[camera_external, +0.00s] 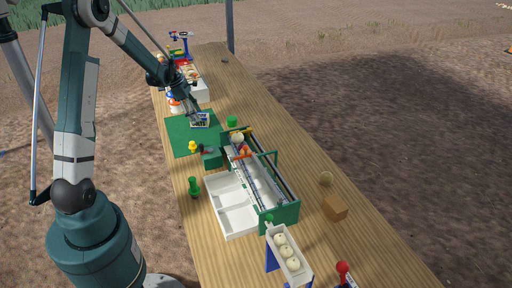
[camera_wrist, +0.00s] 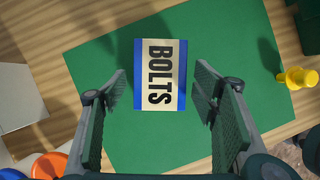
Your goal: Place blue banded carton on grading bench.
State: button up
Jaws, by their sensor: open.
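The blue banded carton (camera_wrist: 160,60) is cream with blue edges and the word BOLTS on its top face. It lies on a green mat (camera_wrist: 110,145), and it also shows on the mat in the external view (camera_external: 200,121). My gripper (camera_wrist: 162,88) is open above the carton, with one finger on each side and a visible gap between the fingers and the carton's sides. The gripper (camera_external: 195,113) looks close over the carton in the external view. I cannot tell which surface is the grading bench; the mat lies on the long wooden table (camera_external: 330,235).
A green-ended conveyor (camera_external: 262,180) with a white divided tray (camera_external: 232,207) stands nearer the camera. A yellow knob (camera_wrist: 297,78) sits at the mat's right edge in the wrist view.

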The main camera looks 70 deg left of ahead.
jog(key=p+v, duration=0.1)
jog(key=v, duration=0.7)
jog(key=shift+r, duration=0.1)
dwell(0.8)
jog(key=w+d+r+m+y, duration=0.15)
jog(key=d+r+m, duration=0.3)
jog(key=d, duration=0.65)
jog(key=w+d+r+m, duration=0.2)
jog(key=d+r+m, duration=0.3)
jog(key=d, duration=0.7)
jog(key=w+d+r+m, duration=0.2)
jog(key=d+r+m, duration=0.2)
jog(key=d+r, duration=0.5)
jog(key=s+d+m+t, duration=0.1)
jog(key=s+d+m, duration=0.4)
jog(key=d, duration=0.5)
jog(key=s+d+m+t, duration=0.1)
jog(key=s+d+m, duration=0.4)
jog(key=d, duration=0.6)
jog(key=s+d+m+t, duration=0.1)
jog(key=s+d+m, duration=0.4)
jog(key=d+m, duration=0.3)
jog(key=d, duration=0.2)
jog(key=shift+s+d+f, duration=0.2)
jog(key=shift+s+d, duration=0.05)
jog(key=shift+d, duration=0.1)
